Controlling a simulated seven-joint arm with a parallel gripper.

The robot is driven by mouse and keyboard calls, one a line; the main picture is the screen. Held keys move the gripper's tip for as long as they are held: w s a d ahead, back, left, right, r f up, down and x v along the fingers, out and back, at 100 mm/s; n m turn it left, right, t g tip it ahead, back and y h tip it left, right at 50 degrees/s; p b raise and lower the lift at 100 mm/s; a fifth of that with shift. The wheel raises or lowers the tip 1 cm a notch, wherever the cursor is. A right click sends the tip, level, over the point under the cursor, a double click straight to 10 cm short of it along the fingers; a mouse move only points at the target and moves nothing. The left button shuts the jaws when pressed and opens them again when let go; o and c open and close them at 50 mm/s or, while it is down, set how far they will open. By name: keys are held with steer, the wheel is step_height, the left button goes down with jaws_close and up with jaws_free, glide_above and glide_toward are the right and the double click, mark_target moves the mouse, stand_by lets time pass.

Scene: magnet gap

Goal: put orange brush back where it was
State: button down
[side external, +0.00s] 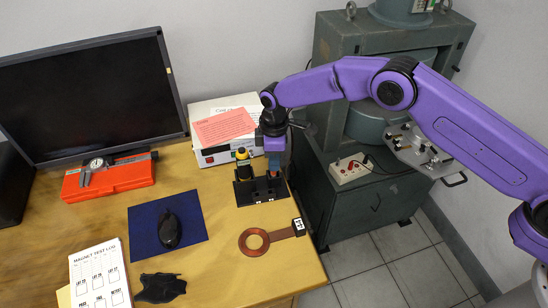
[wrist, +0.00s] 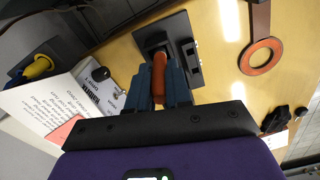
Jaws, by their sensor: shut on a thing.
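My gripper (side external: 274,160) is above the black stand (side external: 277,195) at the table's right edge, pointing down. In the wrist view its blue fingers (wrist: 158,88) are shut on the orange brush (wrist: 159,72), whose orange handle shows between them. The brush's far end lines up with one opening of the black stand (wrist: 178,24); I cannot tell whether it is inside. In the side view the fingers mostly hide the brush. Another opening in the stand, beside the brush, looks empty.
A yellow-topped tool (side external: 242,154) stands just left of my gripper. A white box with papers (side external: 224,126) is behind. A mouse (side external: 170,229) lies on a blue mat (side external: 194,208).

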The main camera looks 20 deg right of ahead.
steer(key=c, duration=1.1)
jaws_free()
steer(key=shift+f, duration=0.1)
steer(key=shift+o, duration=0.2)
step_height(320, 180, up, 12)
steer(key=shift+r, duration=0.15)
steer(key=shift+r, duration=0.1)
